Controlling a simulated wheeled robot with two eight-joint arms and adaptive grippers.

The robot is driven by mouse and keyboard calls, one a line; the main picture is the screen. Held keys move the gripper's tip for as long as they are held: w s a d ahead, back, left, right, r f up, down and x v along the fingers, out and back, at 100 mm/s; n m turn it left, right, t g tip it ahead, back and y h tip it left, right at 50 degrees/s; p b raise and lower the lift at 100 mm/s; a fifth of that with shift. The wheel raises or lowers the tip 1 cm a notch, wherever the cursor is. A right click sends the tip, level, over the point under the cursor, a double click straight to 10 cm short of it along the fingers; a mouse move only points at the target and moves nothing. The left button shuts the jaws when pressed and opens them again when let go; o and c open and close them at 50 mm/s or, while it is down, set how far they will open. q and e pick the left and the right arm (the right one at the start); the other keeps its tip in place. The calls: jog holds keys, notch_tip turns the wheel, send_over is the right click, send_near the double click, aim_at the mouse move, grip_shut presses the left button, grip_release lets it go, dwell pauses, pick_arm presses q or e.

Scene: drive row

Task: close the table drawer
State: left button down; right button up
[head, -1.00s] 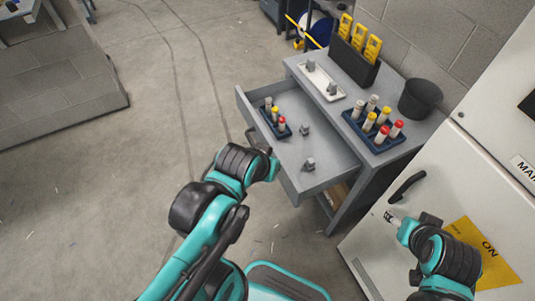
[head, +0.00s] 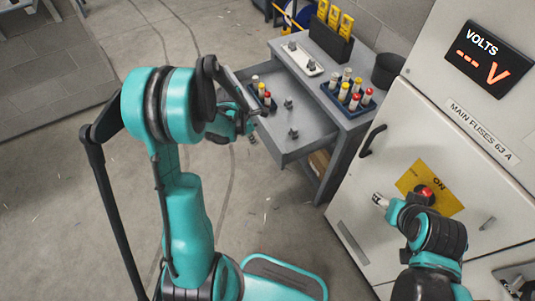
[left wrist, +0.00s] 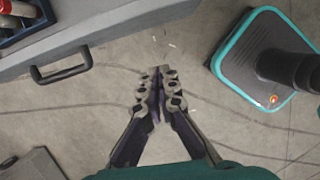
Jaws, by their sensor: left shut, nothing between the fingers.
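The table drawer (head: 312,128) stands pulled out to the left from the grey table (head: 296,39). It holds a small blue rack of fuses (head: 264,96) and two small grey pieces (head: 291,133). My left gripper (head: 253,139) is by the outer face of the drawer front, partly hidden by my arm. In the left wrist view the left gripper (left wrist: 158,72) is shut and empty, apart from the drawer's dark handle (left wrist: 61,70), which is to its left. My right gripper (head: 379,201) is in front of the grey cabinet; its finger opening is unclear.
On the table are a blue fuse rack (head: 346,101), a white tray (head: 301,61), a black holder with yellow devices (head: 330,38) and a black bucket (head: 387,71). The cabinet (head: 385,150) stands close on the right. Floor left of the drawer is clear.

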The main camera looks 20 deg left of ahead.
pick_arm(q)
jog(key=f, duration=0.2)
jog(key=b, duration=0.4)
send_over(268, 148)
jog(key=s+d, duration=0.1)
jog(key=s, duration=0.3)
notch_tip(268, 148, down, 9)
jog(key=shift+r+n, duration=0.15)
jog(key=shift+n, duration=0.25)
jog(key=shift+w+d, duration=0.15)
jog(key=shift+w, duration=0.05)
